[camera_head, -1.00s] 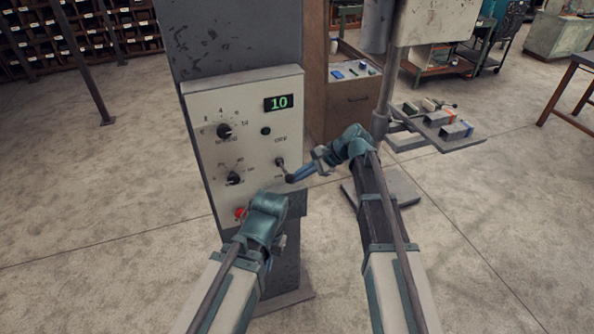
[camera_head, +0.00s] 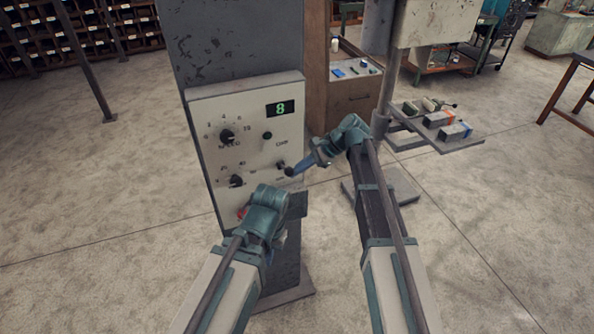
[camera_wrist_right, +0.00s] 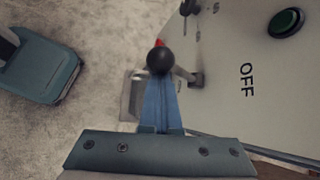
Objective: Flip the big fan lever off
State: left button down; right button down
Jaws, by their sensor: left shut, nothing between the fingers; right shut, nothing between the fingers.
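The lever (camera_head: 283,167) juts from the right side of the pale control panel (camera_head: 213,182), and its tip carries a black ball knob. In the right wrist view the black ball (camera_wrist_right: 160,60) is just beyond my blue fingertips, seemingly against them. The word OFF (camera_wrist_right: 246,80) is printed on the panel beside the lever. My right gripper (camera_head: 295,170) is shut and empty at the ball; the fingers do not enclose it. My left gripper (camera_head: 280,238) is shut in front of the panel's lower edge, its fingers mostly hidden by its wrist.
The panel also has a green display (camera_head: 281,108) reading 8, two black dials (camera_head: 227,136), and a red button (camera_head: 242,213) partly behind my left wrist. A machine table with blocks (camera_head: 440,122) stands to the right.

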jog(key=shift+f, duration=0.1)
notch_tip(320, 180, down, 4)
jog(key=b, duration=0.4)
jog(key=w+p+v, duration=0.2)
jog(key=p+v, duration=0.5)
jog(key=v, duration=0.3)
jog(key=shift+r, duration=0.3)
jog(key=shift+w, duration=0.1)
jog(key=s+a+f+n+h+b, duration=0.1)
jog(key=s+f+n+h+b, duration=0.4)
jog(key=s+f+n+b, duration=0.3)
jog(key=s+a+f+n+h+b, duration=0.2)
jog(key=s+f+n+h+b, duration=0.3)
jog(key=s+f, duration=1.2)
jog(key=s+n+b, duration=0.2)
jog(key=n+b, duration=0.1)
jog(key=b, duration=0.3)
jog(key=shift+s+a+f+n+g, duration=0.25)
jog(key=shift+a+f+n+g, duration=0.05)
jog(key=shift+f+n, duration=0.1)
